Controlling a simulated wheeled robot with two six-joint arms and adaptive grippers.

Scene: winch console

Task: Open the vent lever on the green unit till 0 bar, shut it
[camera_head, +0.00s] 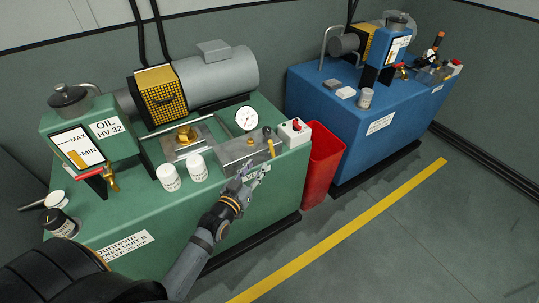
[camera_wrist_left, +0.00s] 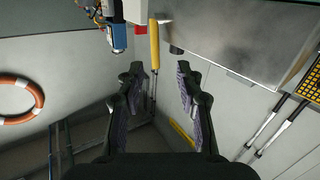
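The green unit (camera_head: 190,225) stands at the left in the head view. On its top, a grey metal block (camera_head: 238,150) carries a small yellow lever (camera_head: 271,148) at its right end. The yellow lever also shows in the left wrist view (camera_wrist_left: 154,45), beyond the fingertips and apart from them. A round white gauge (camera_head: 247,119) stands behind the block; its reading is too small to tell. My right gripper is not in view.
A white box with a red button (camera_head: 294,132) sits right of the lever. Two white cups (camera_head: 182,172) stand left of the block. A red bin (camera_head: 322,165) is between the green unit and a blue unit (camera_head: 345,110). The floor in front is clear.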

